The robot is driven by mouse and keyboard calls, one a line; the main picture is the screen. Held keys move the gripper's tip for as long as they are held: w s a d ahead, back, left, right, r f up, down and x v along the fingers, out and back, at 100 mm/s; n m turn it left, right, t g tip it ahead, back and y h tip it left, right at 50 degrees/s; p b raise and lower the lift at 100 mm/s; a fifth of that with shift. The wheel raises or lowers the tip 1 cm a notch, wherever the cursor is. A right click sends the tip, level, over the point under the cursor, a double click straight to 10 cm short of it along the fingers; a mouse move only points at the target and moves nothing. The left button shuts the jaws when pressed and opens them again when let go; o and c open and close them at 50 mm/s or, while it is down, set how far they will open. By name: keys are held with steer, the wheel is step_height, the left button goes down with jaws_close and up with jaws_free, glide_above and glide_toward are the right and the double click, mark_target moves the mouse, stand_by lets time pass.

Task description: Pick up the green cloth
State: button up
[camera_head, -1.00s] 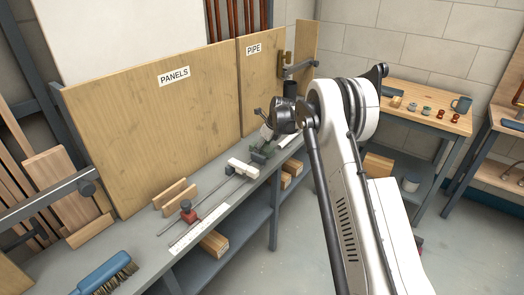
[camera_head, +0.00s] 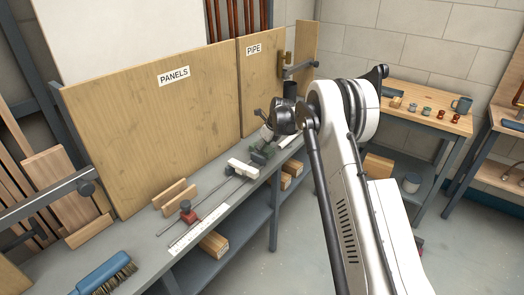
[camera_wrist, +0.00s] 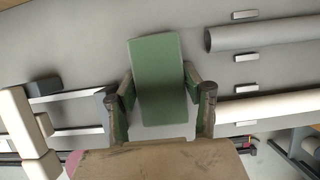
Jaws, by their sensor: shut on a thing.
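The green cloth (camera_wrist: 157,82) is a flat, rectangular folded pad in the middle of the wrist view. My gripper (camera_wrist: 158,88) has one finger at each side of it and is shut on it. In the head view my gripper (camera_head: 265,147) is low at the far part of the grey bench, beyond the white clamp jaw, and the cloth is hard to tell apart from the fingers there. I cannot tell whether the cloth is clear of the bench top.
Bar clamps (camera_wrist: 65,98) lie to the left of the cloth, and grey and white pipes (camera_wrist: 265,32) to the right. The head view shows a blue brush (camera_head: 104,274), a white ruler (camera_head: 198,228) and wood strips (camera_head: 175,194) on the bench. A panel board (camera_head: 160,120) stands behind.

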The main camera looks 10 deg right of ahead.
steer(key=shift+r, duration=0.15)
steer(key=shift+r+p, duration=0.15)
steer(key=shift+p, duration=0.3)
step_height(320, 180, up, 4)
steer(key=shift+r, duration=0.15)
steer(key=s+a+r, duration=0.6)
steer(key=a, duration=0.3)
steer(key=shift+s+a+r+p, duration=0.25)
steer(key=shift+a+r+p, duration=0.05)
steer(key=shift+a, duration=0.05)
